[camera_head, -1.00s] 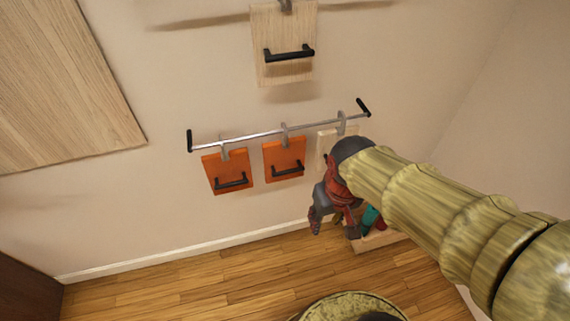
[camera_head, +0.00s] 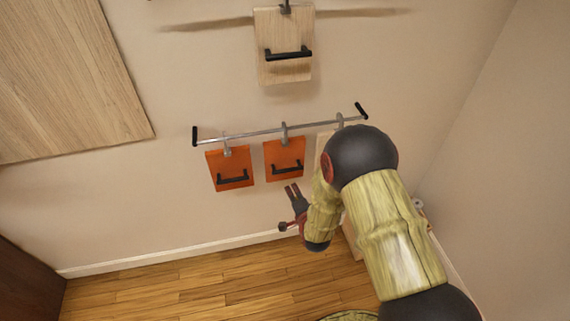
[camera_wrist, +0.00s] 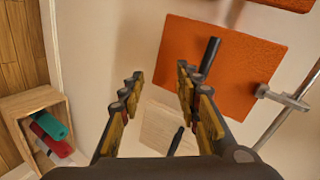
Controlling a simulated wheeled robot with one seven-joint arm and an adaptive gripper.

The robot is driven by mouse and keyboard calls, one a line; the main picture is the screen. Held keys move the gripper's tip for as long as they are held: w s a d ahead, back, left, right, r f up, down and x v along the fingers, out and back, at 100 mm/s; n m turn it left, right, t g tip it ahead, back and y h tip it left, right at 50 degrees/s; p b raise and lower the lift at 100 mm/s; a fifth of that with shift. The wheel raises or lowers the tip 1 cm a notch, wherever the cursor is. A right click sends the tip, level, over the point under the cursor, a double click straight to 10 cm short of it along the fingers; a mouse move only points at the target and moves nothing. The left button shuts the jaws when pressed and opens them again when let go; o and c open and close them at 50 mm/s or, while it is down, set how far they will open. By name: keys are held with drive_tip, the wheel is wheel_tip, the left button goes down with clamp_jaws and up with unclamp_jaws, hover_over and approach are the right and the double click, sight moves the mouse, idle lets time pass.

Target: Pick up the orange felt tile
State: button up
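Two orange tiles with black handles hang from a metal rail on the wall in the head view: a left one (camera_head: 222,162) and a middle one (camera_head: 278,150). In the wrist view a large orange tile (camera_wrist: 247,72) with its black handle lies at upper right, and part of another (camera_wrist: 292,3) shows at the top right corner. My gripper (camera_head: 292,190) is below the middle tile in the head view. In the wrist view its fingers (camera_wrist: 158,78) are apart with nothing between them; the right finger overlaps the large tile's lower left part. Contact cannot be told.
A pale tile (camera_wrist: 165,125) with a handle hangs right of the orange ones, mostly hidden by my arm in the head view. The rail (camera_head: 255,132) has black ends. A wooden tile (camera_head: 270,70) hangs above. A wooden bin (camera_wrist: 35,103) with green and red items stands below.

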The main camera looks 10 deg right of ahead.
sight(290, 170)
wheel_tip(290, 170, up, 6)
drive_tip(key=w+m+t, duration=0.2)
drive_tip(key=w+m, duration=0.1)
drive_tip(key=shift+d+f+b+x, duration=0.15)
drive_tip(key=shift+b+x, duration=0.35)
drive_tip(key=shift+x, duration=0.75)
drive_tip(key=shift+d+f+b+x, duration=0.1)
drive_tip(key=shift+b+x, duration=0.45)
drive_tip(key=shift+x, duration=0.7)
drive_tip(key=shift+d+f+b+x, duration=0.15)
drive_tip(key=shift+b+x, duration=0.35)
drive_tip(key=shift+x, duration=0.75)
drive_tip(key=shift+s+r, duration=0.1)
drive_tip(key=shift+s, duration=0.05)
drive_tip(key=shift+c, duration=1.4)
clamp_jaws()
